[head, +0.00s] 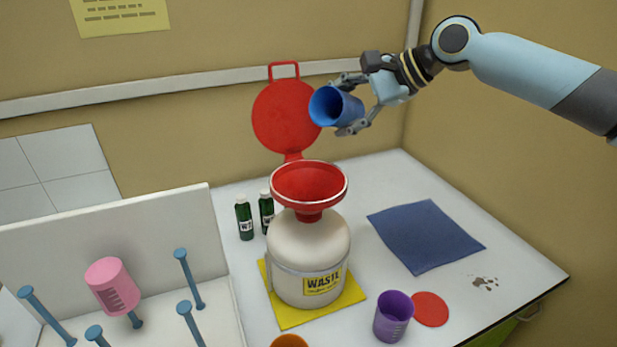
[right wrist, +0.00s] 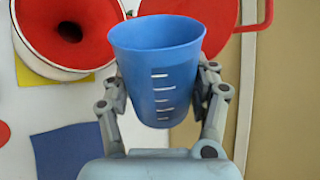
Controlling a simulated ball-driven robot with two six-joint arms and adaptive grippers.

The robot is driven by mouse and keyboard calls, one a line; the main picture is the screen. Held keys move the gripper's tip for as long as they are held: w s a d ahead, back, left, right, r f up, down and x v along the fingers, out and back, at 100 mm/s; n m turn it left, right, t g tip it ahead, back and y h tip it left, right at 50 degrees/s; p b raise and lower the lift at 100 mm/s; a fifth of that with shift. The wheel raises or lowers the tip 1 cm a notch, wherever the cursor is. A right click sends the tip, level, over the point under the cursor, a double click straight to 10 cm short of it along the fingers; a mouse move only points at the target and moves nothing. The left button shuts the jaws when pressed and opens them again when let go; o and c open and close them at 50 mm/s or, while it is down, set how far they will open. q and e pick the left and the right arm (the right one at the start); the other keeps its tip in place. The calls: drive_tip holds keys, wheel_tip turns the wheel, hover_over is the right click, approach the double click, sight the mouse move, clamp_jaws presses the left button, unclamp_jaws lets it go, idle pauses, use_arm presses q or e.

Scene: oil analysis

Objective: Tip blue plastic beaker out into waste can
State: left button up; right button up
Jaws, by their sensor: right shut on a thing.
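The blue plastic beaker (head: 336,106) is held in my right gripper (head: 352,107), above and to the right of the waste can's funnel. It is tilted in the head view, its mouth facing left and toward the camera. The right wrist view shows the beaker (right wrist: 160,80) with white marks, between both fingers (right wrist: 160,100). The waste can (head: 310,252) is a white jug with a yellow label and a red funnel (head: 309,184) on top. Its round red lid (head: 285,118) stands open behind the funnel. No liquid is seen leaving the beaker. My left gripper is not in view.
A yellow mat (head: 287,317) lies under the can. Two dark green bottles (head: 245,218) stand left of it. A purple beaker (head: 393,316), a red disc (head: 430,309) and a blue cloth (head: 425,237) are to the right. A pink beaker (head: 112,286) hangs on a pegged rack at left.

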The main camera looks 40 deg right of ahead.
drive_tip(key=shift+a+f+n+h+b, duration=0.1)
drive_tip(key=shift+f+n+h+b, duration=0.2)
drive_tip(key=shift+b, duration=0.4)
drive_tip(key=b, duration=0.1)
drive_tip(key=a+b, duration=0.1)
drive_tip(key=shift+s+a+f+n+h+b, duration=0.15)
drive_tip(key=shift+f+n+h+b, duration=0.15)
drive_tip(key=shift+h, duration=0.1)
drive_tip(key=shift+r, duration=0.2)
drive_tip(key=shift+f+h+b, duration=0.1)
drive_tip(key=shift+h+b, duration=0.2)
drive_tip(key=shift+b, duration=0.3)
drive_tip(key=shift+f, duration=0.1)
drive_tip(key=shift+a+f+n+t+h, duration=0.15)
drive_tip(key=shift+f+n+h, duration=0.15)
drive_tip(key=shift+f, duration=0.2)
drive_tip(key=shift+a+f+n+t+h, duration=0.1)
drive_tip(key=shift+f+n+t+h, duration=0.15)
drive_tip(key=shift+f, duration=0.2)
drive_tip(key=shift+a+r+h+p, duration=0.15)
drive_tip(key=shift+r+h+p, duration=0.15)
drive_tip(key=shift+p, duration=0.3)
